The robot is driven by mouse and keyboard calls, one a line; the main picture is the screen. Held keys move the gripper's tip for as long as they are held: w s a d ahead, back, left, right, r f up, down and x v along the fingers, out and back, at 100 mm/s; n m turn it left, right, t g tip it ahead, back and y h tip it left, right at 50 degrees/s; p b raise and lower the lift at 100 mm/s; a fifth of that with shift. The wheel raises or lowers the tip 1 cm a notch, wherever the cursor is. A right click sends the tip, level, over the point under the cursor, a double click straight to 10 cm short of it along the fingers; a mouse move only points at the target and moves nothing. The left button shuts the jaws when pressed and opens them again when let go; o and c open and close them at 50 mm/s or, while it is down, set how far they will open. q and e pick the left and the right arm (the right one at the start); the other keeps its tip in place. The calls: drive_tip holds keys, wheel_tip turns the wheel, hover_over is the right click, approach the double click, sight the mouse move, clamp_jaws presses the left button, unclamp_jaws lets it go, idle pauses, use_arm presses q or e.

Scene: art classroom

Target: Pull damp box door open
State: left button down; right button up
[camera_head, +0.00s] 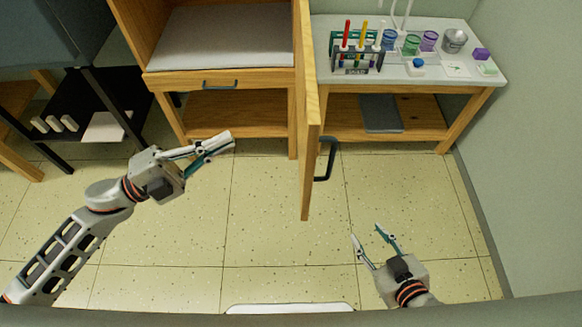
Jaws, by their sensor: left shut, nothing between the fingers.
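The wooden damp box (222,78) stands at the top middle with a pale shelf surface inside. Its door (308,140) is swung out towards me and seen nearly edge-on, so the inside of the box shows. A dark bar handle (326,160) is on the door's right face. My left gripper (231,139) is shut and empty, in front of the box and left of the door, apart from it. My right gripper (366,232) is open and empty, below and right of the handle, not touching it.
A drawer with a dark handle (220,85) is under the box opening. A white-topped table (430,85) on the right bears a test tube rack (358,58) and several jars. A dark shelf unit (105,95) stands at left. The tiled floor between is clear; a wall bounds the right.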

use_arm(q)
drive_tip(key=s+a+f+m+g+y+b, duration=0.1)
drive_tip(key=s+f+m+g+b, duration=0.25)
drive_tip(key=f+m+g, duration=0.35)
drive_tip(key=d+r+p, duration=0.1)
drive_tip(key=d, duration=1.2)
drive_tip(key=shift+d+r+g, duration=0.15)
drive_tip(key=shift+d+g, duration=0.15)
drive_tip(key=shift+g, duration=0.1)
use_arm(e)
drive_tip(key=f, duration=0.1)
drive_tip(key=s+f, duration=0.1)
drive_tip(key=f, duration=0.1)
drive_tip(key=shift+f+g, duration=0.15)
drive_tip(key=shift+g, duration=0.15)
use_arm(q)
drive_tip(key=shift+s, duration=0.1)
drive_tip(key=d+n+t+p, duration=0.1)
drive_tip(key=d+p, duration=0.3)
drive_tip(key=d, duration=0.7)
drive_tip(key=shift+t+p, duration=0.3)
drive_tip(key=shift+p, duration=0.05)
use_arm(e)
drive_tip(key=shift+s+d+h, duration=0.3)
drive_tip(key=shift+s+d, duration=0.2)
drive_tip(key=shift+d, duration=0.2)
use_arm(q)
drive_tip(key=shift+a, duration=0.15)
